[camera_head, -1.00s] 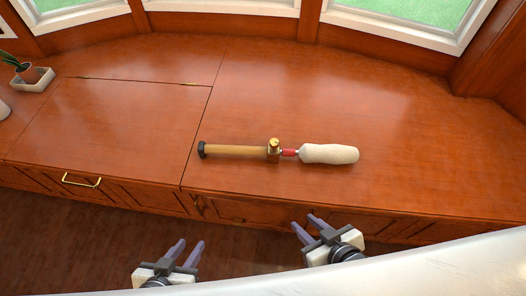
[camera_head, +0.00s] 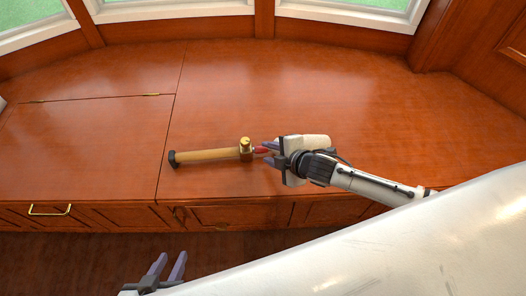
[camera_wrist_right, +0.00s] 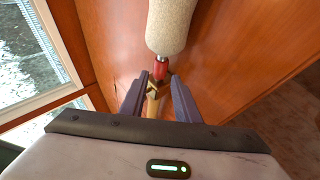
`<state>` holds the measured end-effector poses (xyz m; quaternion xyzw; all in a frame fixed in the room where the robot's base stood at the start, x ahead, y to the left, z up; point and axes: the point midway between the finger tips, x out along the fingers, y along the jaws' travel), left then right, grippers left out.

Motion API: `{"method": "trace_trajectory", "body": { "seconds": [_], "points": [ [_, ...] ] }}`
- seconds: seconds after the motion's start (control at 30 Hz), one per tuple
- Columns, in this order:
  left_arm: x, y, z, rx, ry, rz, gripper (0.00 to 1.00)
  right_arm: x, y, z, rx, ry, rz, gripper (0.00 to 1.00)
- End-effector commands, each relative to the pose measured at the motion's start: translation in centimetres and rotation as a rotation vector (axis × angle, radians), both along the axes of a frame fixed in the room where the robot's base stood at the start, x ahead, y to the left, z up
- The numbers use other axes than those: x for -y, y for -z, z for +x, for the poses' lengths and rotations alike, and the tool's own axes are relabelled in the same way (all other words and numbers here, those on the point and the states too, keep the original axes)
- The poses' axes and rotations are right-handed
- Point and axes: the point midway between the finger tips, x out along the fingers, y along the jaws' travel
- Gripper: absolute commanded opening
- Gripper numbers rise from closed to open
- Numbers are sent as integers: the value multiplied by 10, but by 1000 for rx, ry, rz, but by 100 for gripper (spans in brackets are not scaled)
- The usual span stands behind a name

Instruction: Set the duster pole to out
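The duster pole (camera_head: 208,156) lies on the wooden window seat, with a tan shaft, a dark end cap at left, a brass collar with a knob (camera_head: 246,146), a red section and a cream duster head (camera_head: 318,141) at right. My right gripper (camera_head: 268,147) is over the pole near the red section and partly hides it. In the right wrist view its fingers (camera_wrist_right: 159,98) are apart, on either side of the pole around the brass collar (camera_wrist_right: 154,88); contact does not show. My left gripper (camera_head: 167,268) is open and empty, in front of the seat.
The window seat (camera_head: 330,85) is clear around the pole. A hinged lid panel (camera_head: 90,140) lies closed at left, above a drawer front with a brass handle (camera_head: 50,210). Windows and wood panelling bound the back.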

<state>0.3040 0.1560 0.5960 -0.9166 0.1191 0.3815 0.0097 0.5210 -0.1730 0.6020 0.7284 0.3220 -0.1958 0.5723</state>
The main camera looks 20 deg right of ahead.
Motion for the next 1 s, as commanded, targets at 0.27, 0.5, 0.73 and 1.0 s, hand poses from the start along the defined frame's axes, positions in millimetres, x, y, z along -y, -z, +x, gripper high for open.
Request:
{"method": "trace_trajectory", "body": {
  "seconds": [0.27, 0.5, 0.73, 1.0],
  "points": [
    [3, 8, 0, -1, 8, -1, 31, -10, 27, 28, 0, 1, 2, 29],
    [5, 4, 3, 9, 7, -6, 31, -12, 30, 33, 0, 1, 2, 29],
    [6, 5, 2, 7, 6, -6, 31, -12, 30, 32, 0, 1, 2, 15],
    [6, 7, 1, 2, 8, -6, 31, -11, 30, 32, -1, 2, 2, 0]
  ]
}}
